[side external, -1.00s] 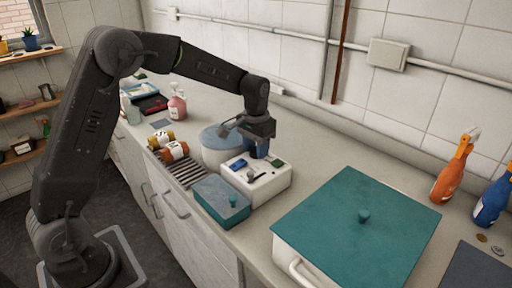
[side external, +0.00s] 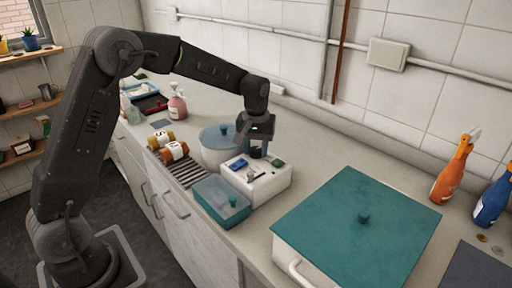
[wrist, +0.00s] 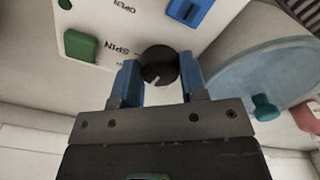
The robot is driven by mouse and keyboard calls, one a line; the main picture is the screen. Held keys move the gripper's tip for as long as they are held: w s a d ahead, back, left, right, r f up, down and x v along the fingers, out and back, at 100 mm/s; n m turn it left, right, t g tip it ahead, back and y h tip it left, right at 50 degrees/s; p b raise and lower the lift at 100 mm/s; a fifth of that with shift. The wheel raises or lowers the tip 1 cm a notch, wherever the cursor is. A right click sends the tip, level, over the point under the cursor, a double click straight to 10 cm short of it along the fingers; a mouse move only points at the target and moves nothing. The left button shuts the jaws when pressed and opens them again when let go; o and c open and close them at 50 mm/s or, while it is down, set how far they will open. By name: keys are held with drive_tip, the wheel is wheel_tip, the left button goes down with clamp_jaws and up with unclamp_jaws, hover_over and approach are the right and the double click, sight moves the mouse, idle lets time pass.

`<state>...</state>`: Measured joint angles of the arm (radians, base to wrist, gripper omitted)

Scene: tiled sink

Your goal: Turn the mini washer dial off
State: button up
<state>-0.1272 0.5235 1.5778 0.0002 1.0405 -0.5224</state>
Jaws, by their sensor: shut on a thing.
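The mini washer (side external: 270,187) is a white box on the counter, with a control panel on top. Its black round dial (wrist: 159,66) has a white pointer line, seen in the wrist view beside the printed word SPIN. My gripper (wrist: 160,78) has a blue finger on each side of the dial and is shut on it. In the side view my gripper (side external: 258,151) points down at the back of the panel, and its fingers hide the dial. A green button (wrist: 80,45) and a blue switch (wrist: 190,10) are on the panel.
A pot with a blue lid (side external: 219,137) stands close on the left. A teal-lidded box (side external: 222,203) is in front. A large teal-lidded container (side external: 358,222) is at right, with orange (side external: 452,172) and blue (side external: 492,203) spray bottles beyond. Free counter lies behind, along the wall.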

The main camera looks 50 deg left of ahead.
sight(256, 149)
drive_tip(key=shift+n, duration=0.7)
drive_tip(key=o, duration=0.9)
drive_tip(key=shift+r, duration=6.95)
drive_tip(key=shift+s, duration=0.1)
